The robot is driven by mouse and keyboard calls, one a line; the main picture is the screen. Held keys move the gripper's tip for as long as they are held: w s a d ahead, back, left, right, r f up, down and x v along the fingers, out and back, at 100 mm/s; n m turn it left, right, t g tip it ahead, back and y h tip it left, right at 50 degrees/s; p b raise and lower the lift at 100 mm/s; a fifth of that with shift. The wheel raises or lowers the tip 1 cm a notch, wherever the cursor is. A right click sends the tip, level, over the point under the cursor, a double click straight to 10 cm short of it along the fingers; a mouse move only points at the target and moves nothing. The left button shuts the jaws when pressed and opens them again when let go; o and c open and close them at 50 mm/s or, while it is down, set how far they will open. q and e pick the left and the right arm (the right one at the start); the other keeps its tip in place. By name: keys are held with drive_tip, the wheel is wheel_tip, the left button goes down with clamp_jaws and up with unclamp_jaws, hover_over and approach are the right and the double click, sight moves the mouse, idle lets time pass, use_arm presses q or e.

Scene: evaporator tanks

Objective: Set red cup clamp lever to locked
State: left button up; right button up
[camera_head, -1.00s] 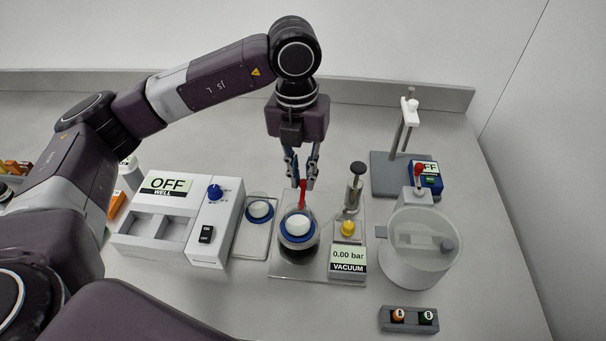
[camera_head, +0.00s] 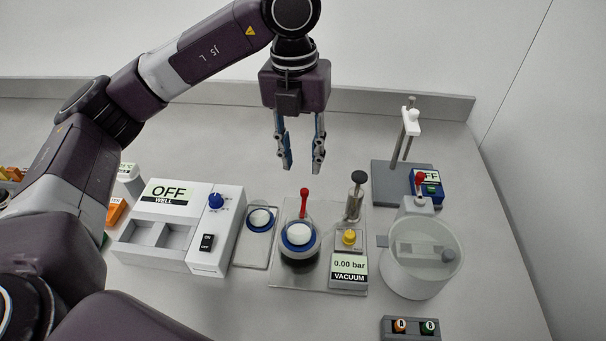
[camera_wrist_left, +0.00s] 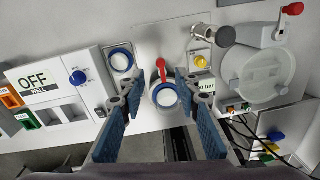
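The red clamp lever (camera_head: 304,203) stands at the back of a dark cup with a blue ring and white top (camera_head: 299,234). Its knob points up and toward the back wall. In the left wrist view the red lever (camera_wrist_left: 161,68) lies just behind the white-topped cup (camera_wrist_left: 165,96). My left gripper (camera_head: 303,166) is open and empty above and behind the lever, apart from it. In the left wrist view its fingers (camera_wrist_left: 160,88) are spread on either side of the cup. My right gripper is not in view.
Left of the cup are a flat plate with a blue ring (camera_head: 260,219) and a white WELL box (camera_head: 205,228) reading OFF. Right are a vacuum gauge (camera_head: 348,268) reading 0.00 bar, a plunger post (camera_head: 355,195) and a clear round tank (camera_head: 420,262).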

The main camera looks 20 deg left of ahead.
use_arm(q)
wheel_tip(320, 180, up, 5)
drive_tip(key=shift+a+f, duration=0.1)
idle(0.6)
